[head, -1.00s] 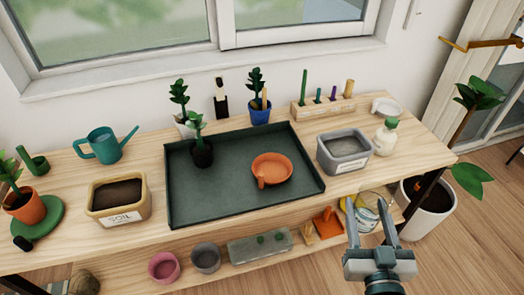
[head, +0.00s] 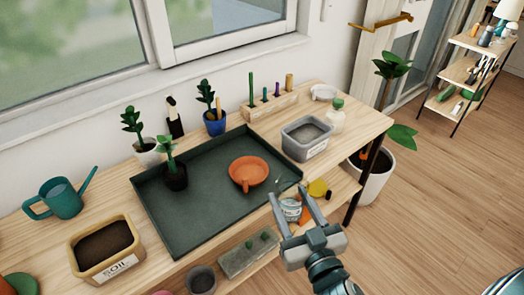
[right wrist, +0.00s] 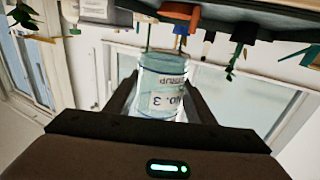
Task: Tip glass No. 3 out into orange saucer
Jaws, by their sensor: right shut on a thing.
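The orange saucer (head: 250,171) lies in the right part of the dark green tray (head: 205,222) on the bench. My right gripper (head: 298,208) is shut on a clear glass (head: 291,211), which shows just beyond the tray's front right corner. In the right wrist view the glass (right wrist: 163,84) sits between the fingers, its label reading "No. 3" upside down in the picture. Pale bluish contents show in it. Its exact tilt and height above the bench are hard to tell. My left gripper is not in view.
A grey bin (head: 307,139) and a green-capped bottle (head: 336,115) stand right of the tray. A small dark-potted plant (head: 176,178) stands in the tray's left part. The soil bin (head: 106,250) and teal watering can (head: 62,199) are at left. The floor at right is open.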

